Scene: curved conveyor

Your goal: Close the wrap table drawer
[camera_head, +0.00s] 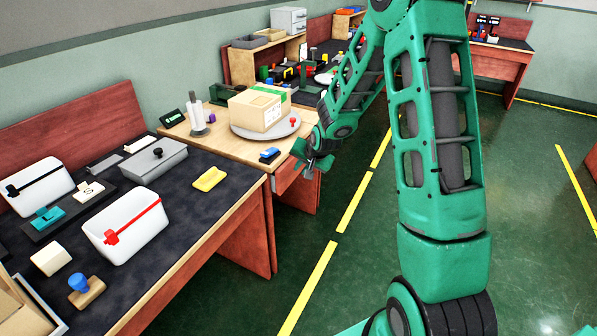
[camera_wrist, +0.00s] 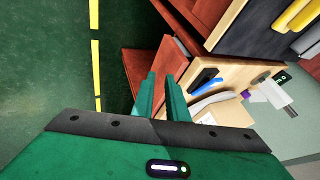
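The wrap table (camera_head: 232,146) has a light wooden top and a red-brown body. Its drawer (camera_head: 286,178) is under the front edge of the top and seems to stand out a little, though my gripper partly covers it. In the wrist view the red-brown drawer (camera_wrist: 150,66) shows just beyond my fingertips. My gripper (camera_head: 308,166) is at the table's front edge, beside the drawer. In the wrist view my gripper (camera_wrist: 162,80) has its two green fingers a small gap apart, with nothing seen held. I cannot tell whether a finger touches the drawer.
On the wrap table are a cardboard box (camera_head: 259,108) on a grey turntable (camera_head: 287,128) and a blue-and-black item (camera_head: 269,155). A dark-topped table (camera_head: 190,205) with several items stands nearer at left. Green floor (camera_head: 370,250) with yellow lines is open to the right.

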